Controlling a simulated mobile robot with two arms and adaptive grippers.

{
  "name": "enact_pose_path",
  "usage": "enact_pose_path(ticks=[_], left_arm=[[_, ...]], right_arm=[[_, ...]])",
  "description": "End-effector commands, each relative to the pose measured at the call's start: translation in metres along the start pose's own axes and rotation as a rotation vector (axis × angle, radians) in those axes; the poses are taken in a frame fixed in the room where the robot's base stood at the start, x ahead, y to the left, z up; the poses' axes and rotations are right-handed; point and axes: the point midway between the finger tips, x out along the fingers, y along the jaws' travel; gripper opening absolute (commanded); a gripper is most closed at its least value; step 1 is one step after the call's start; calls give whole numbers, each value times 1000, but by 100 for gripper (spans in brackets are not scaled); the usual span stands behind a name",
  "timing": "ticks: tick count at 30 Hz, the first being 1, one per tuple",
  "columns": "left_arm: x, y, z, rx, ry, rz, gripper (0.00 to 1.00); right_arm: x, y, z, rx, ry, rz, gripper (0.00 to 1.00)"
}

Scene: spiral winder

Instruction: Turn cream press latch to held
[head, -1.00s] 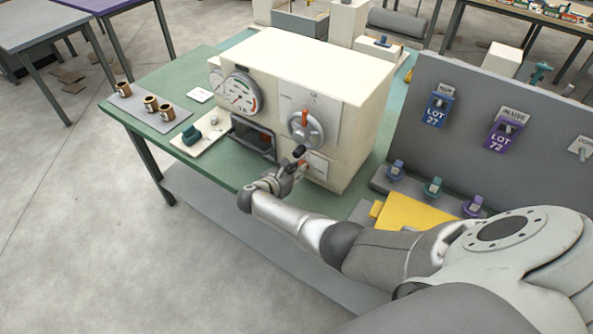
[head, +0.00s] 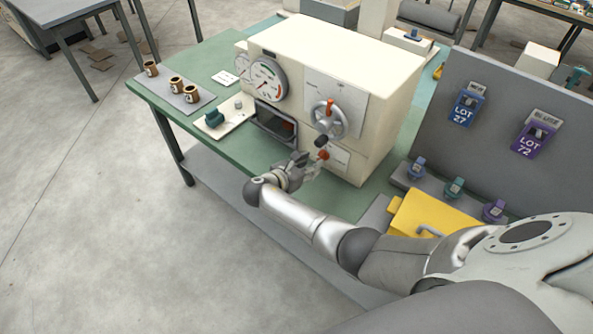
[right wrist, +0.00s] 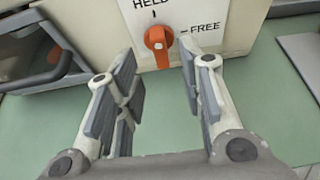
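The cream press (head: 385,90) stands on the green bench. Its orange-red latch (head: 323,155) is low on the front, below the handwheel (head: 329,118). In the right wrist view the latch (right wrist: 158,42) sits on a white label marked HELD above and FREE to the right. Its short end seems to hang downward; which mark it is set to is unclear. My right gripper (head: 300,168) is just left of and in front of the latch. In the wrist view its fingers (right wrist: 158,75) are open and empty, with the latch beyond and between them, apart. My left gripper is out of view.
An open dark drawer or tray (head: 273,127) is left of the latch, its handle (right wrist: 45,80) close to my left finger. A yellow block (head: 425,215) and a grey board (head: 500,120) with lot tags are to the right. Cups (head: 177,86) stand at the bench's left.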

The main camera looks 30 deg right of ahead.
Motion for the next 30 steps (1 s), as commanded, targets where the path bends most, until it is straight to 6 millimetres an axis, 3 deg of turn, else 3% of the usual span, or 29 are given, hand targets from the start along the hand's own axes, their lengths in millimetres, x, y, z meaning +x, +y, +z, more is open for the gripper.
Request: enact_pose_path(ticks=[6, 12, 30], left_arm=[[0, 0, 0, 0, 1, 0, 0], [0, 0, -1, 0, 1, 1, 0], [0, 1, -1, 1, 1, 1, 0]], right_arm=[[-47, 0, -1, 1, 3, 2, 36], [-70, 0, -1, -1, 1, 0, 36], [-74, 0, -1, -1, 1, -1, 36]])
